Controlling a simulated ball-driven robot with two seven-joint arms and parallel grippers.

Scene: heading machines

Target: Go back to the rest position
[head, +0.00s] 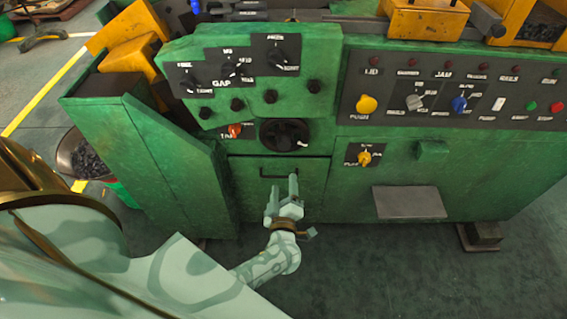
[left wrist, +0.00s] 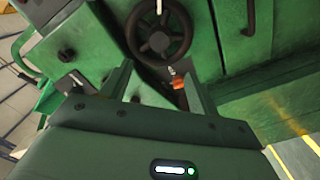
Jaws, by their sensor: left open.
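My left gripper (head: 282,190) is open and empty in front of the lower door of the green machine (head: 400,170). Its two fingers point up, just below the door's dark handle (head: 279,173); I cannot tell whether they touch the door. In the left wrist view the open fingers (left wrist: 157,88) frame a gap, with the black handwheel (left wrist: 159,32) beyond them and the orange knob (left wrist: 178,84) near the right finger. The handwheel also shows in the head view (head: 284,135), above the door. My right gripper is not in view.
A grey plate (head: 409,202) juts from the machine's front at right. A green side housing (head: 150,160) stands at left, with a bucket of dark pieces (head: 85,158) beside it. A dark foot (head: 480,236) sits at lower right. The floor in front (head: 400,275) is clear.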

